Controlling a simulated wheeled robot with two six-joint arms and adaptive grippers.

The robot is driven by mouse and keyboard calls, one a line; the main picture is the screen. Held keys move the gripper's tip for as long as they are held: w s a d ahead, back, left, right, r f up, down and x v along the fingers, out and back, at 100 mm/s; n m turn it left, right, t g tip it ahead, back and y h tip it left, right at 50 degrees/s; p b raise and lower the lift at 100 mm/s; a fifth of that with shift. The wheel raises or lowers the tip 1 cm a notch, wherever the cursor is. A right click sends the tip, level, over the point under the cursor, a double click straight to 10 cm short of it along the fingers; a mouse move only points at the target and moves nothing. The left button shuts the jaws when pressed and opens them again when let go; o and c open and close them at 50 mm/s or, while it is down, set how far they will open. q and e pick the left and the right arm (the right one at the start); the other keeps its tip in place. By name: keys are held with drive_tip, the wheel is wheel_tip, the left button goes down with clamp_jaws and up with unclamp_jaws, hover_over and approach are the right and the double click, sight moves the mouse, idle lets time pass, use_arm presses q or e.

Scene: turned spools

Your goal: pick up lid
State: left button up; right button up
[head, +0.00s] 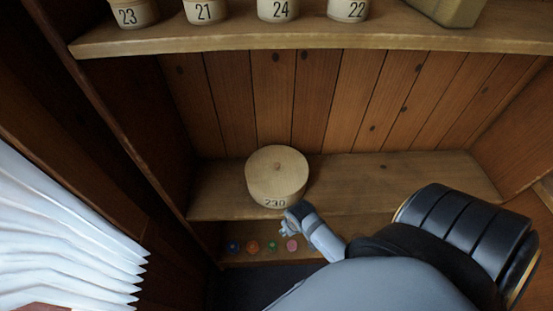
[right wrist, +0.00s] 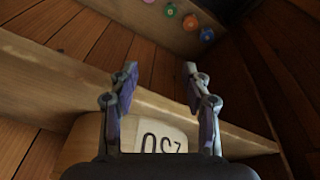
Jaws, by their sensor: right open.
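A round tan wooden box (head: 272,192), numbered 230, stands on the middle shelf. In the head view my right gripper (head: 289,220) is at the box's lower front, just right of the number. In the right wrist view the open gripper (right wrist: 160,70) has nothing between its fingers, and the upside-down number on the box (right wrist: 176,138) shows behind them. I cannot tell whether a finger touches the box. My left gripper is not in view.
The upper shelf (head: 300,40) holds several numbered pots and a tan block. The middle shelf (head: 400,180) is bare right of the box. Several small coloured discs line the lower ledge (head: 255,257). A white pleated thing (head: 65,240) hangs at left.

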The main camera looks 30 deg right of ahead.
drive_tip(key=w+r+m+p, duration=0.1)
drive_tip(key=w+r+m, duration=0.2)
drive_tip(key=r, duration=0.3)
drive_tip(key=w+d+r+m+p, duration=0.1)
drive_tip(key=w+r+m, duration=0.2)
drive_tip(key=w+r, duration=0.1)
drive_tip(key=w+d+r+m+g+p, duration=0.1)
drive_tip(key=w+r+m, duration=0.2)
drive_tip(key=r, duration=0.4)
drive_tip(key=shift+w+r, duration=0.3)
drive_tip(key=shift+w, duration=0.2)
drive_tip(key=w+d+r+m+g, duration=0.2)
drive_tip(key=w+d+r+m, duration=0.1)
drive_tip(key=w+r+m, duration=0.4)
drive_tip(key=m+b, duration=0.1)
drive_tip(key=b, duration=0.4)
hover_over(275, 164)
wheel_tip(275, 164, down, 6)
drive_tip(key=shift+w+f, duration=0.1)
drive_tip(key=shift+f, duration=0.05)
